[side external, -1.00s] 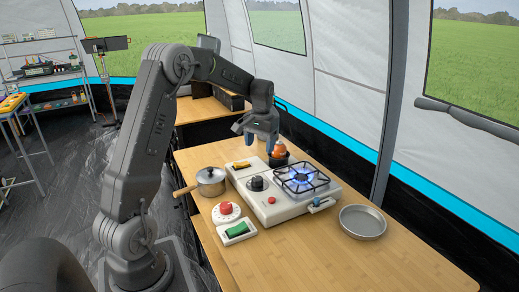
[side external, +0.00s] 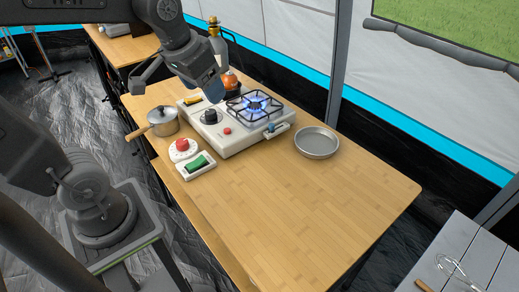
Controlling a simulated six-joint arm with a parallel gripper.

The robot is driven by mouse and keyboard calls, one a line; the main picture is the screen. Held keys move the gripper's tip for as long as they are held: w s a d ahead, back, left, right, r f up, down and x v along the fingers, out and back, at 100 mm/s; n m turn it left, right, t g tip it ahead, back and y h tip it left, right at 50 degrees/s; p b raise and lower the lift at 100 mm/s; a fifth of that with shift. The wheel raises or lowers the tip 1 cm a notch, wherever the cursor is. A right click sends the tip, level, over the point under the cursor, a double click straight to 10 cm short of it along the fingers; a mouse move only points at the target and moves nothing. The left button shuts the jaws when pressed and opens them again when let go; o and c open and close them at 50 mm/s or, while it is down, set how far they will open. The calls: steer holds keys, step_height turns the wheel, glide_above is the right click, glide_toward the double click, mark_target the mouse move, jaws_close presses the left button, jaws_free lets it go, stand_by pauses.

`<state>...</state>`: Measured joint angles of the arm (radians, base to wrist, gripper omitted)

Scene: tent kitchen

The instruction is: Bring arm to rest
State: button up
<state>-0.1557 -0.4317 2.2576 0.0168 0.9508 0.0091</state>
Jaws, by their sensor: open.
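My gripper (side external: 176,92) is open and empty above the back left of the counter, with its jaws spread wide. One finger hangs in front of the stove's back edge and the other reaches out to the left. The white camp stove (side external: 240,142) stands below and to its right, with a blue flame (side external: 256,103) lit under the black grate. A small pot with a lid (side external: 162,121) stands left of the stove. An orange-topped object (side external: 230,80) stands behind the stove, partly hidden by my gripper.
A bottle with a yellow top (side external: 218,45) stands at the back. A shallow metal pan (side external: 316,142) lies right of the stove. A red button (side external: 182,144) and a green switch (side external: 198,163) lie in front. The counter's front is clear. A whisk (side external: 450,266) lies on a separate grey table.

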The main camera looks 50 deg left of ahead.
steer(key=s+d+f+m+t, duration=0.1)
steer(key=s+d, duration=0.3)
steer(key=s, duration=0.3)
steer(key=shift+d+f+m+h, duration=0.25)
steer(key=shift+f+m+h, duration=0.05)
steer(key=shift+h, duration=0.1)
